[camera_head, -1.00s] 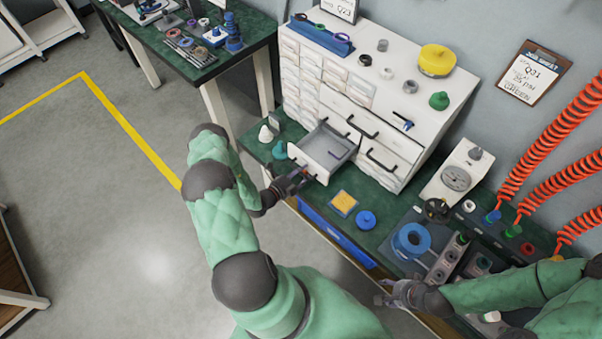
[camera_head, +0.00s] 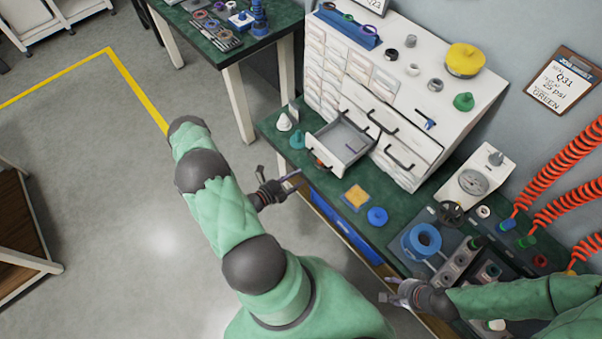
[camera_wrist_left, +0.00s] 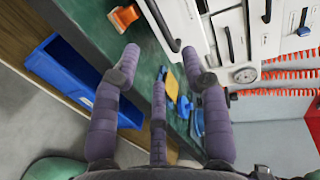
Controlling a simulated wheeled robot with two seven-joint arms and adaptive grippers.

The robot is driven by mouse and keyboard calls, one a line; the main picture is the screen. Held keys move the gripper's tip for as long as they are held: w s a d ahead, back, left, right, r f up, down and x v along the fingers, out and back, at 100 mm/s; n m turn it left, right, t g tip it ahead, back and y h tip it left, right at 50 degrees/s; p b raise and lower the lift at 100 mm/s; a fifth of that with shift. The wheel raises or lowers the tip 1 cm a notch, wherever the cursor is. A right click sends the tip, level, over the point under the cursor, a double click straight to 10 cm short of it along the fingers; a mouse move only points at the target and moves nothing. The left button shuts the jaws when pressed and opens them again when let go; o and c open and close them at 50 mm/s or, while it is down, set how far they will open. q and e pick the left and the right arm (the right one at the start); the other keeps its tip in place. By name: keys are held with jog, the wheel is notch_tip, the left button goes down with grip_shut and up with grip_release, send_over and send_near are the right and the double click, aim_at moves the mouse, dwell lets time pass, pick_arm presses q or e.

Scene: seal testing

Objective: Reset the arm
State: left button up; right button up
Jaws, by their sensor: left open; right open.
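My left gripper (camera_head: 285,184) is open and empty over the front edge of the green workbench (camera_head: 278,128), in front of the open drawer. In the left wrist view its purple-grey fingers (camera_wrist_left: 163,66) are spread with nothing between them. My left arm is bent, with its elbow at the left over the floor. My right gripper (camera_head: 392,292) is open and empty near the bench's front edge at the lower right.
An open grey drawer (camera_head: 345,147) sticks out of the white cabinet (camera_head: 455,112). An orange part (camera_wrist_left: 125,17) lies near it. A yellow pad (camera_head: 356,197), a blue knob (camera_head: 377,217) and a blue bin (camera_head: 343,226) are close by. Open floor lies left.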

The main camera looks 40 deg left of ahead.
pick_arm(q)
jog(key=shift+s, duration=0.25)
dwell(0.4)
jog(key=s+d+r+m+g+h, duration=0.1)
jog(key=d+m+g+h, duration=0.35)
jog(key=d+m, duration=0.5)
jog(key=s+d+m+g+h, duration=0.1)
jog(key=d+m+g+h, duration=0.4)
jog(key=d, duration=0.8)
jog(key=s+d+f+m+g+y, duration=0.1)
jog(key=s+d+m+g, duration=0.3)
jog(key=m, duration=0.5)
jog(key=s+d+f+m+g+y, duration=0.1)
jog(key=s+d+m+g, duration=0.1)
jog(key=s+m+g, duration=0.6)
jog(key=w+d+r+m+t+y, duration=0.1)
jog(key=w+m+t+y, duration=0.4)
jog(key=m, duration=1.4)
jog(key=w+r+t, duration=0.1)
jog(key=w, duration=0.3)
jog(key=shift+d, duration=0.3)
